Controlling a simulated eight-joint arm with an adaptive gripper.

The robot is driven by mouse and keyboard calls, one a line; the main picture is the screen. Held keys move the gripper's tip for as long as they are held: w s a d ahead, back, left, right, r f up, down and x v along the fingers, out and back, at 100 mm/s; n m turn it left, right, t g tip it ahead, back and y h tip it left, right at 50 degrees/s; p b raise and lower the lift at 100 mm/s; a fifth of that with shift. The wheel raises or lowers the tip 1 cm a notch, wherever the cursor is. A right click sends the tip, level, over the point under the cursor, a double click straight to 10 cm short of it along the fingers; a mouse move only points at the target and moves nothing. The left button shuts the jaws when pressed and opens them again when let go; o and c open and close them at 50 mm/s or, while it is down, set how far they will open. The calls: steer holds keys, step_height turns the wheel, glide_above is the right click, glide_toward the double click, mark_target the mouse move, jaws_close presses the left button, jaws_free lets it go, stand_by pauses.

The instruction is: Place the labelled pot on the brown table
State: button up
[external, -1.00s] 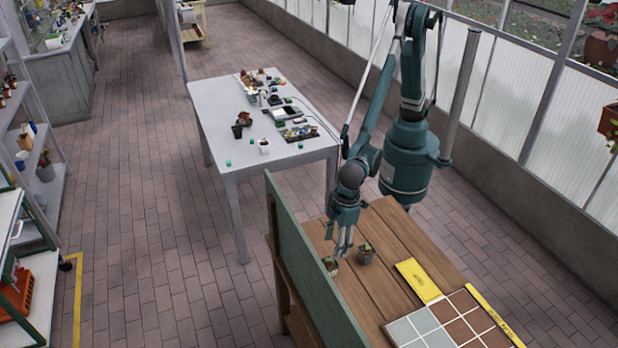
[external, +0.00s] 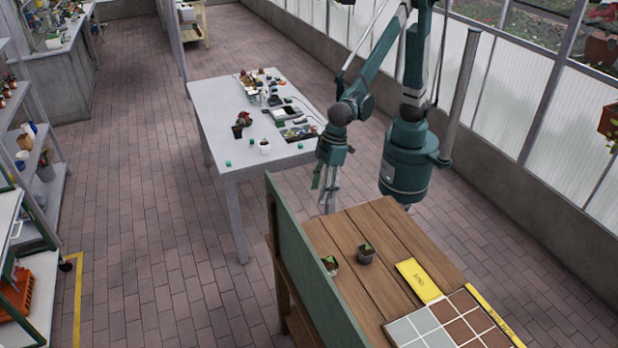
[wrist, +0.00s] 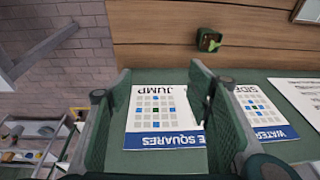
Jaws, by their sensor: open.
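Two small dark pots with green plants stand upright on the brown table (external: 395,235): one pot (external: 330,265) close to the green board and another pot (external: 366,253) to its right. I cannot read a label on either. In the wrist view one small pot (wrist: 208,40) with a green sprout shows on the wood, beyond the fingers. My gripper (external: 326,208) is open and empty, raised near the brown table's far left corner and apart from both pots. Its two fingers (wrist: 163,112) also show in the wrist view.
A green board (external: 310,260) stands along the brown table's left edge; the wrist view shows printed sheets (wrist: 165,118) on it. A yellow sign (external: 418,281) and square tiles (external: 450,325) lie on the right. A white table (external: 215,105) holding several items stands behind.

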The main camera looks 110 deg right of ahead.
steer(key=s+d+r+t, duration=0.1)
steer(key=s+d+r, duration=0.15)
steer(key=d, duration=0.35)
steer(key=s+d+r, duration=0.2)
steer(key=d+r, duration=0.2)
steer(key=d, duration=0.1)
steer(key=s+d+r+t, duration=0.1)
steer(key=s+d+t, duration=0.2)
steer(key=s+d, duration=1.8)
steer(key=shift+s+d+r+h, duration=0.3)
steer(key=shift+s+d, duration=0.1)
steer(key=shift+d, duration=0.65)
